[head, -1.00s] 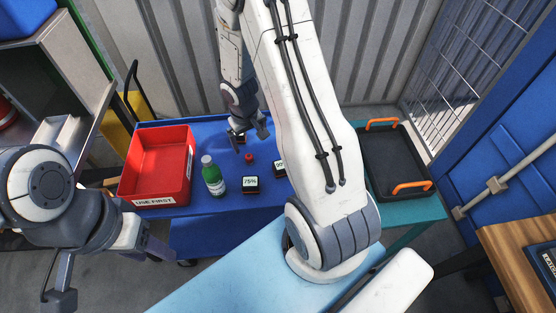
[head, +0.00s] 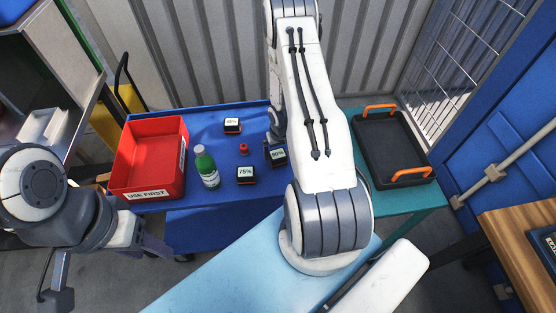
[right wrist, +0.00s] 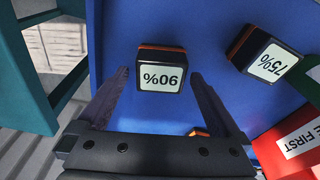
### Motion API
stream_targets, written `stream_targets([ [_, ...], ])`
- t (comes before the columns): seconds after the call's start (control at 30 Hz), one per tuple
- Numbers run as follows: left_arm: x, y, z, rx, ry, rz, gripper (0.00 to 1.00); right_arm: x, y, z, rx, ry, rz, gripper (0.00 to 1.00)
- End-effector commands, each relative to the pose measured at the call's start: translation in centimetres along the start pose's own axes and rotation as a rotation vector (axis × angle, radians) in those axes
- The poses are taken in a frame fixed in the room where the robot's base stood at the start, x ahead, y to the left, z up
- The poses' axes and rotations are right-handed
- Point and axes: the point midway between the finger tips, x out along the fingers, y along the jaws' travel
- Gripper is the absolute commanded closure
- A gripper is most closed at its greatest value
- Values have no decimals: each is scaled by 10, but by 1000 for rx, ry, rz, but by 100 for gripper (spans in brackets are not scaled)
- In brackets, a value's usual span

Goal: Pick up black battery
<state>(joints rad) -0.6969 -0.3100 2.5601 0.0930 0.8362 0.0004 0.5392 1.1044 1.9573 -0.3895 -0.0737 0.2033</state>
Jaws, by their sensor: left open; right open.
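Three black batteries with white charge labels sit on the blue table (head: 205,122). The 90% battery (head: 278,156) is partly hidden by my right arm, the 75% battery (head: 246,175) is left of it, and another battery (head: 232,125) is farther back. In the right wrist view the 90% battery (right wrist: 161,70) sits between the tips of my open right gripper (right wrist: 160,76), with no finger visibly closed on it. The 75% battery (right wrist: 268,55) lies to the right there. My left gripper (head: 108,272) is open and empty at the lower left, away from the table.
A green bottle (head: 207,168) and a small red object (head: 244,148) stand near the batteries. A red bin (head: 148,193) marked USE FIRST is at the table's left. A black tray with orange handles (head: 393,148) lies on the teal table to the right.

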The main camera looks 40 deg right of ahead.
Motion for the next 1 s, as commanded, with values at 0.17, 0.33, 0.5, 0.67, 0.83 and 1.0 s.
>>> stream_targets([
  [0.17,2,0,0,0,0,0,50,25,-1,1,0,-3,0,0],
  [0.33,2,0,0,0,0,0,50,30,-1,0,-1,0,0,0],
  [0.5,2,0,0,0,0,0,50,29,-1,0,-1,0,0,15],
  [0.67,2,0,0,0,0,0,50,29,-1,0,-1,-1,0,76],
  [0.83,2,0,0,0,0,0,50,29,-1,0,-1,1,0,100],
  [1.0,2,0,0,0,0,0,50,26,-1,-1,-1,1,0,100],
])
